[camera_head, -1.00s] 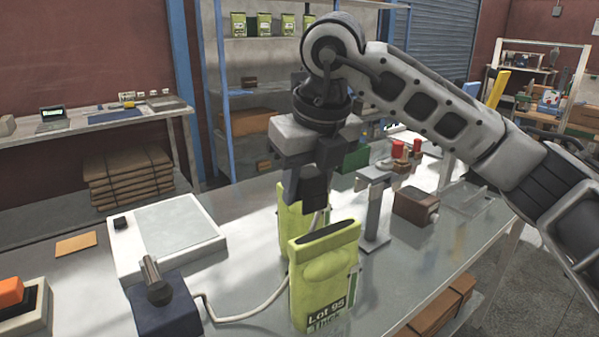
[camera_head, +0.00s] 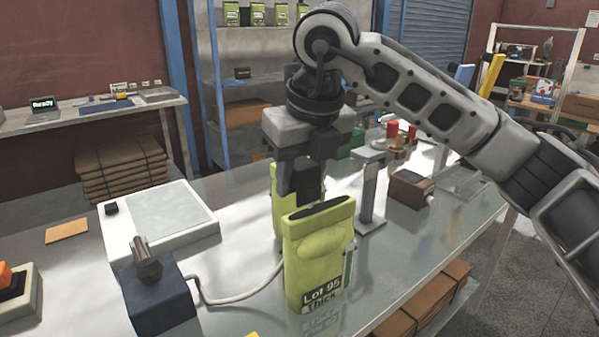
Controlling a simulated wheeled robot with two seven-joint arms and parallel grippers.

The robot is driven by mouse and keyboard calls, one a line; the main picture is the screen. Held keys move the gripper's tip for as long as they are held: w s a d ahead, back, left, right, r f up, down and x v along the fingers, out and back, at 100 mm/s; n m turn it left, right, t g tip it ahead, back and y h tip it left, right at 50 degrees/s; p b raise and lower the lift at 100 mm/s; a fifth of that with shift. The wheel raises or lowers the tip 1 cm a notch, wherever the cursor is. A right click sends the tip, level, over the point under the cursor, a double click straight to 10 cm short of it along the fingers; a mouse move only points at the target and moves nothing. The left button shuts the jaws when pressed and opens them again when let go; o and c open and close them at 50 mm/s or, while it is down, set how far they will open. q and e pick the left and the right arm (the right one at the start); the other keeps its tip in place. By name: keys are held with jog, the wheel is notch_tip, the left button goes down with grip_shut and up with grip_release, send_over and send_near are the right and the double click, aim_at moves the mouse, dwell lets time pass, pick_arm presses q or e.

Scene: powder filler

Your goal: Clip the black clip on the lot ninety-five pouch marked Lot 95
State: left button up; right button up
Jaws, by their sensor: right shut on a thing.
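The yellow-green pouch (camera_head: 318,255) stands upright on the metal table, with a "Lot 95 Thick" label low on its front and a dark strip along its top. My right gripper (camera_head: 307,192) points down just behind and above the top of this pouch. It is shut on a dark piece that looks to be the black clip, mostly hidden among the dark fingers. I cannot tell whether it touches the pouch. A second yellow-green pouch (camera_head: 278,190) stands behind, partly covered by the gripper and the front pouch. My left gripper is out of view.
A scale with a pale plate (camera_head: 172,222) and a dark blue box with a metal knob (camera_head: 160,303) lie left, with a cable running toward the pouches. A grey stand (camera_head: 370,195) and a brown box (camera_head: 410,189) are right. Table space left of the pouches is partly free.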

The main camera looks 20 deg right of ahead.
aim_at(300, 213)
jog(key=shift+f+b, duration=0.3)
jog(key=shift+f, duration=0.3)
jog(key=shift+f+b, duration=1.05)
jog(key=shift+f, duration=0.1)
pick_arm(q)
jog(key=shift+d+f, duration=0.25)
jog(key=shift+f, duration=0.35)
pick_arm(e)
jog(key=shift+f, duration=0.15)
